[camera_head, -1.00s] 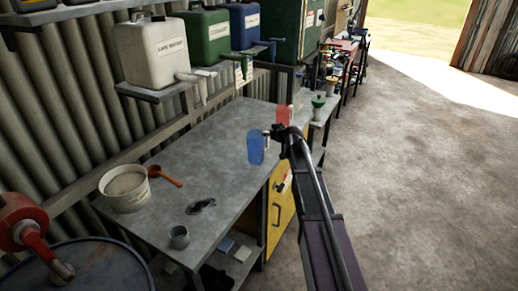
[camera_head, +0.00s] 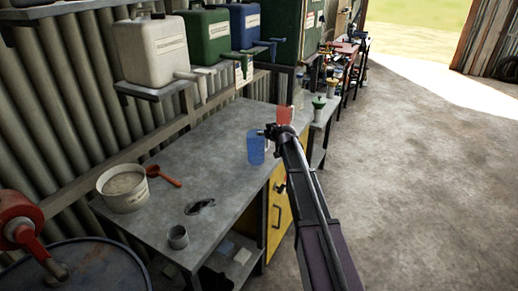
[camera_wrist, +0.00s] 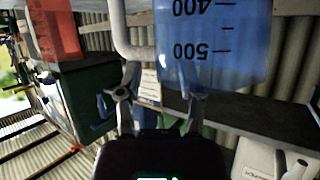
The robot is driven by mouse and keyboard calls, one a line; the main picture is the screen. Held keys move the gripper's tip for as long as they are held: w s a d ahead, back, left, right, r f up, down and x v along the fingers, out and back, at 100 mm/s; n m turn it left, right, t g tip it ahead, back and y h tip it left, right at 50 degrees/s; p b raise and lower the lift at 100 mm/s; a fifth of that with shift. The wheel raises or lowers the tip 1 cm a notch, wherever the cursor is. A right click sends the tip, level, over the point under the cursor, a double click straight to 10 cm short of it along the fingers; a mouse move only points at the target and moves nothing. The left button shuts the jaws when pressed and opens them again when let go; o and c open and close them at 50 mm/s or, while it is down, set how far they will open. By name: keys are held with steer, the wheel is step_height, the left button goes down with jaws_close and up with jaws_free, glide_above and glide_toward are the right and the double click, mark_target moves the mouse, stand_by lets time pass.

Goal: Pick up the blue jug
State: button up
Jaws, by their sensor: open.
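The blue jug (camera_head: 256,148) is translucent and stands upright on the grey workbench (camera_head: 225,130), near its right edge. My gripper (camera_head: 268,133) is beside the jug at its upper right. In the wrist view the jug (camera_wrist: 215,45) appears upside down, with dark measuring marks and a pale handle (camera_wrist: 118,25) on its left. My open gripper (camera_wrist: 160,92) has its fingers at the lower edge of the jug and handle. I cannot tell whether either finger touches it.
A red jug (camera_head: 285,114) stands just behind the blue one. A white tub (camera_head: 123,190), a red-brown scoop (camera_head: 164,176) and a small grey cup (camera_head: 178,237) are on the bench. White, green and blue canisters line the shelf above. The floor at right is clear.

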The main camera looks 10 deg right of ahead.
jaws_close()
steer(key=shift+r, duration=0.15)
stand_by(0.4)
step_height(320, 180, up, 3)
steer(key=p, duration=0.3)
steer(key=s+d+r+p, duration=0.1)
steer(key=s+d, duration=0.1)
steer(key=s, duration=0.5)
steer(key=s+d+p, duration=0.1)
steer(key=s+d, duration=0.2)
steer(key=s, duration=0.5)
steer(key=shift+d+r, duration=0.3)
steer(key=shift+r, duration=0.1)
